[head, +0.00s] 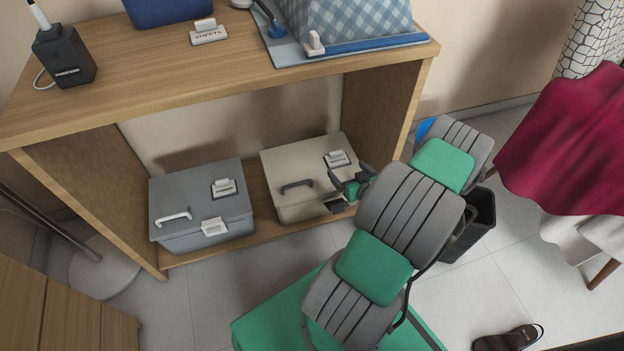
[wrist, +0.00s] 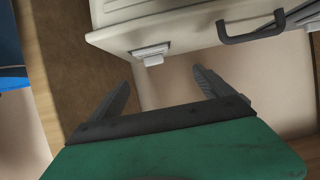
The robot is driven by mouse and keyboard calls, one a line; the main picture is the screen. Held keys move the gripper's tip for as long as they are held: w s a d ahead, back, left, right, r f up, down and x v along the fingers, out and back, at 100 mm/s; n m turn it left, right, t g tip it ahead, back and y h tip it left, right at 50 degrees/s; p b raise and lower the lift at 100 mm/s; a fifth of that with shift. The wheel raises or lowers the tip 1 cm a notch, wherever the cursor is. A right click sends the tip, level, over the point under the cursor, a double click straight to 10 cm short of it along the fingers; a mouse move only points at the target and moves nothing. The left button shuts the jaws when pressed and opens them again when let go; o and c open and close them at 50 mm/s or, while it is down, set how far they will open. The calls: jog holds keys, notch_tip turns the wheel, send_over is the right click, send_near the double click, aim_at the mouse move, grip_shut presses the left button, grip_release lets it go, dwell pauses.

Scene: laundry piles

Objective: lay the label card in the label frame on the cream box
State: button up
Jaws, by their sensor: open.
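The cream box (head: 283,208) stands on the lower shelf, closed, with a dark handle (head: 296,186) on its lid. A dark-edged label frame (head: 350,163) sits at the lid's back right. A white label card (head: 337,158) with a raised tab lies at the frame and appears to be within its edges; its exact seating is too small to tell. The card also shows in the wrist view (wrist: 150,50). My gripper (head: 350,180) is over the lid's right side, open and empty. In the wrist view its fingertips (wrist: 162,80) are apart from the card.
A grey box (head: 165,205) with its own tabbed card (head: 224,187) stands left of the cream box. A SHEETS card (head: 208,35) lies on the wooden top (head: 140,75). The shelf's right side panel (head: 385,105) is close to my gripper. A dark bin (head: 470,225) stands outside it.

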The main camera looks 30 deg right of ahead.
jog(key=w+a+r+n+y, duration=0.1)
jog(key=w+a+r, duration=0.1)
jog(key=a, duration=0.1)
jog(key=w+a+r+n+g+y, duration=0.1)
jog(key=w+a+y, duration=0.1)
jog(key=a, duration=0.1)
jog(key=w+a+r+n+g+y, duration=0.1)
jog(key=w+a+r+y, duration=0.1)
jog(key=a, duration=0.1)
jog(key=shift+w+a+r+n, duration=0.3)
jog(key=shift+w+n, duration=0.05)
jog(key=shift+n, duration=0.05)
jog(key=s+a+r+n+g+y, duration=0.15)
jog(key=a+r+g, duration=0.45)
jog(key=a, duration=0.7)
jog(key=s+a+r+m+g+h, duration=0.1)
jog(key=s+a+r, duration=0.3)
jog(key=s+r, duration=0.2)
jog(key=s+a+r+m+g+h, duration=0.1)
jog(key=s+a+r+g+h, duration=0.1)
jog(key=s+a+r, duration=0.3)
jog(key=s+r, duration=0.1)
jog(key=s, duration=0.2)
jog(key=shift+s+a, duration=0.25)
jog(key=shift+s, duration=0.1)
jog(key=shift+r+m, duration=0.1)
jog(key=shift+m, duration=0.15)
jog(key=shift+c, duration=0.2)
